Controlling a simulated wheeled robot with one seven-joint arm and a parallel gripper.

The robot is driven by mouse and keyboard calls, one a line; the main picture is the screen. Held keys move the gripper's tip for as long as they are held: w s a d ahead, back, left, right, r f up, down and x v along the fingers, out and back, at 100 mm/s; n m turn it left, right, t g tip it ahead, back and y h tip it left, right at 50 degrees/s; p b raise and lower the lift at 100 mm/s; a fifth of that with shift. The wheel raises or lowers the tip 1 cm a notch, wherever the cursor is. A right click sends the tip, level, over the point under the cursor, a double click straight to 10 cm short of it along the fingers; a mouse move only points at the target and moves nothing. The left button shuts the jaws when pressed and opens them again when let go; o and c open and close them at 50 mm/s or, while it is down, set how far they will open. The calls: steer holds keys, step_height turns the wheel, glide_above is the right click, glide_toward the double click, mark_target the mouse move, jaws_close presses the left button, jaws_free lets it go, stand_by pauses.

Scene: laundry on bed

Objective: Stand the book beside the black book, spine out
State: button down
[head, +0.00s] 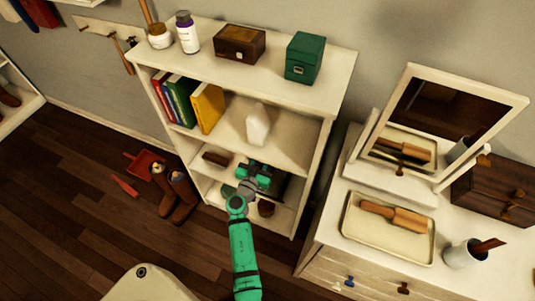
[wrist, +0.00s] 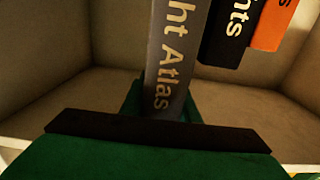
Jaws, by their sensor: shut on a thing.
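A grey book (wrist: 172,60) with "ht Atlas" on its spine stands nearly upright in the wrist view, spine toward the camera. My gripper (wrist: 160,108) is shut on its lower part, with green fingers on both sides. The black book (wrist: 228,35) stands just right of it, a narrow gap apart, its lettered spine also facing the camera. An orange book (wrist: 272,22) is right of the black one. In the head view my gripper (head: 262,180) is inside a lower compartment of the white shelf unit (head: 325,150) and hides most of the books there.
Several coloured books (head: 207,107) and a white object (head: 257,123) stand on the shelf above. A brown item (head: 215,159) lies left of my gripper. Brown boots (head: 175,190) stand on the floor. A dresser (head: 340,265) is at the right. The compartment left of the grey book looks clear.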

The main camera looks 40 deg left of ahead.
steer(key=shift+w+a+f, duration=0.1)
steer(key=shift+w+f, duration=0.2)
steer(key=shift+f, duration=0.55)
steer(key=shift+w+a+f, duration=0.1)
steer(key=shift+w+f, duration=0.15)
steer(key=shift+f, duration=0.7)
steer(key=c, duration=1.4)
jaws_free()
steer(key=shift+d+f, duration=0.1)
steer(key=shift+o, duration=0.2)
steer(key=v, duration=1.2)
